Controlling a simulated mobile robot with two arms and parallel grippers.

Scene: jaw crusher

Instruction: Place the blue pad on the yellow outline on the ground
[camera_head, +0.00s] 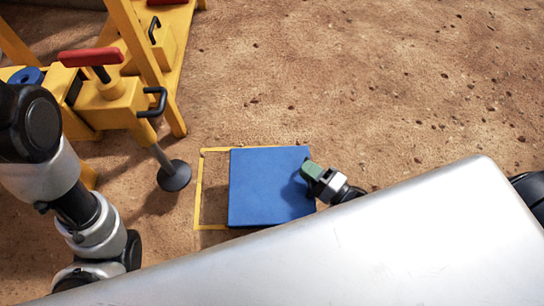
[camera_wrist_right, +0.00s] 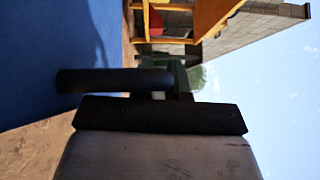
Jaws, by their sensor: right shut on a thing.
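The blue pad (camera_head: 268,190) is a flat square in the lower middle of the head view. It covers the right part of the yellow outline (camera_head: 198,192), whose left side and a strip of ground inside it show to the pad's left. I cannot tell whether the pad touches the ground. My right gripper (camera_head: 314,173) is shut on the pad at its right edge. In the right wrist view the blue pad (camera_wrist_right: 50,60) fills the upper left, next to a dark bar by the gripper. My left arm shows at the left, but its gripper is out of view.
A yellow machine frame (camera_head: 170,85) with a red-topped clamp (camera_head: 92,57) stands at the upper left. Its round black foot (camera_head: 174,176) rests just left of the outline. A large pale surface crosses the lower right of the head view. Open dirt ground lies above and right.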

